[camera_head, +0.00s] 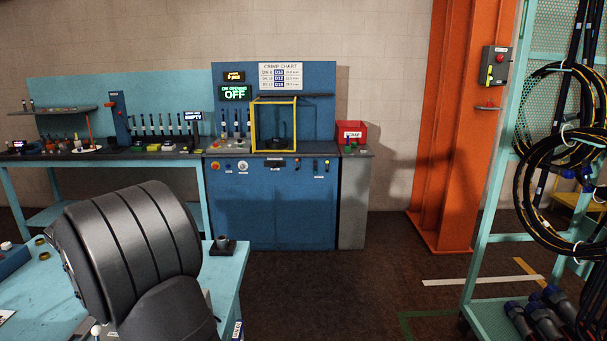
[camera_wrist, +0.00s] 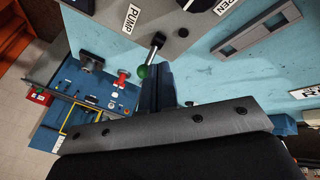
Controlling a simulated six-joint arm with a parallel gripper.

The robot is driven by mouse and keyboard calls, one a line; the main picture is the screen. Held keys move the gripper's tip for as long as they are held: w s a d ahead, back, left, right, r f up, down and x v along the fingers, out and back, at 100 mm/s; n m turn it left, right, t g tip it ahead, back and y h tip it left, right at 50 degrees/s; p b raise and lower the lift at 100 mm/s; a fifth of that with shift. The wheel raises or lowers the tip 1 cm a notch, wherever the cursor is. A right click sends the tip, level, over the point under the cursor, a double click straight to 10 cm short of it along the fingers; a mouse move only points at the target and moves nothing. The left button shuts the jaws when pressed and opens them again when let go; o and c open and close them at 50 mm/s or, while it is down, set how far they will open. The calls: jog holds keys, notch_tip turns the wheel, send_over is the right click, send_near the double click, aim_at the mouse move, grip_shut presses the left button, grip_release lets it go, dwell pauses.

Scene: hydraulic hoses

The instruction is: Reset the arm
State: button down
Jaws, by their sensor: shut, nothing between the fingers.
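My arm's dark, rounded link (camera_head: 130,250) fills the lower left of the head view, above the near light-blue bench (camera_head: 222,290). My gripper is hidden there. In the wrist view, the dark fingers of my gripper (camera_wrist: 158,84) stick out past a grey bolted plate and are shut with nothing between them. A lever with a green knob (camera_wrist: 142,71) shows right beside the fingers, on a grey panel labelled PUMP (camera_wrist: 131,19). I cannot tell whether the fingers touch the knob.
A blue crimp machine (camera_head: 270,200) with a yellow frame (camera_head: 254,122) stands at the back wall. Its display reads OFF. A red bin (camera_head: 351,130) is beside it. An orange column (camera_head: 440,170) and a hose rack (camera_head: 490,220) stand at right. The floor between is open.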

jog(key=shift+s+f+t, duration=0.35)
jog(key=shift+s+t, duration=0.1)
jog(key=shift+t, duration=0.05)
jog(key=shift+s+a+f+n+t+y, duration=0.1)
jog(key=shift+s+f+n+t+y, duration=0.15)
jog(key=shift+s+t, duration=0.15)
jog(key=shift+s+f+n+t+y, duration=0.2)
jog(key=shift+s+n+t+y, duration=0.1)
jog(key=shift+s, duration=0.1)
jog(key=shift+w, duration=0.15)
